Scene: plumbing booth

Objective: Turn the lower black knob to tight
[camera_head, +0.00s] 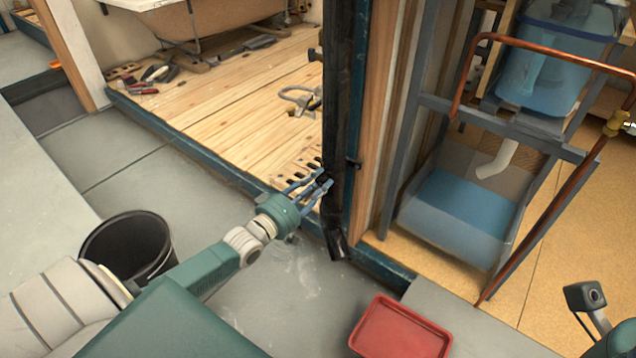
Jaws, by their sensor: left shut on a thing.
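A black vertical pipe (345,120) stands at the wooden wall post. The lower black knob (322,178) is on its left side, small and mostly hidden by my left gripper's fingers. My left gripper (319,183) reaches in from the lower left, and its blue fingers are shut around this knob, close against the pipe. Another dark knob (314,54) sticks out to the left higher on the pipe. How far the lower knob is turned cannot be seen. Part of my right arm shows at the lower right corner; its fingers do not show.
A red tray (400,331) lies on the floor below the pipe, and a black bucket (128,246) stands left of my left arm. Copper pipes (548,57) and a blue-grey frame (500,122) occupy the right. Tools lie on the wooden floor (225,95).

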